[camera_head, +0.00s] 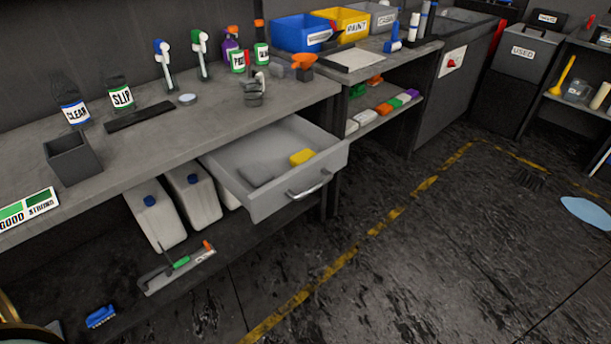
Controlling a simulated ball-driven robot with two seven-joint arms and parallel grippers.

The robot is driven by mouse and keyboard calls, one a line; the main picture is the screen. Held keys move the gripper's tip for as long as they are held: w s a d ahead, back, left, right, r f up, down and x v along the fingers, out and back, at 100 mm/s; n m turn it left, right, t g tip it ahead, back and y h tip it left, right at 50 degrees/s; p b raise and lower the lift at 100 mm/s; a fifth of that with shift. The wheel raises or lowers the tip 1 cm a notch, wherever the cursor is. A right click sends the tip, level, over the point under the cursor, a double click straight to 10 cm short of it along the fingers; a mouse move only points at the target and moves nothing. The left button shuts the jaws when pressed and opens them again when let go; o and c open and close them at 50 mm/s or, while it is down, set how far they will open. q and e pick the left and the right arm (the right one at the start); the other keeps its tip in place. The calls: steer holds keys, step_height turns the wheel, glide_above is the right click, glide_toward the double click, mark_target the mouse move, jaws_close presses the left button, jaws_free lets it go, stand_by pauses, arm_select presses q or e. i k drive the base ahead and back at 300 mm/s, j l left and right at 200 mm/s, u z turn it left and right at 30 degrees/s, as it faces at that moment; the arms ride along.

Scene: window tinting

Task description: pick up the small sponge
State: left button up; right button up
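A small yellow block that looks like a sponge (302,157) lies in the open grey drawer (322,158), towards its right side. A grey, flat piece (256,174) lies in the same drawer to its left, and I cannot tell what it is. The drawer is pulled out from under the workbench, with its metal handle (309,189) at the front. Neither of my grippers shows in the head view.
The workbench (225,110) carries labelled bottles, spray bottles and an open dark box (73,157). White jugs (193,196) stand under it. Several coloured blocks lie on a shelf (373,121) at the right. The floor (430,260) before the drawer is clear.

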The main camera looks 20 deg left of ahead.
mark_target(307, 154)
steer(key=u, duration=1.5)
steer(key=i, duration=0.5)
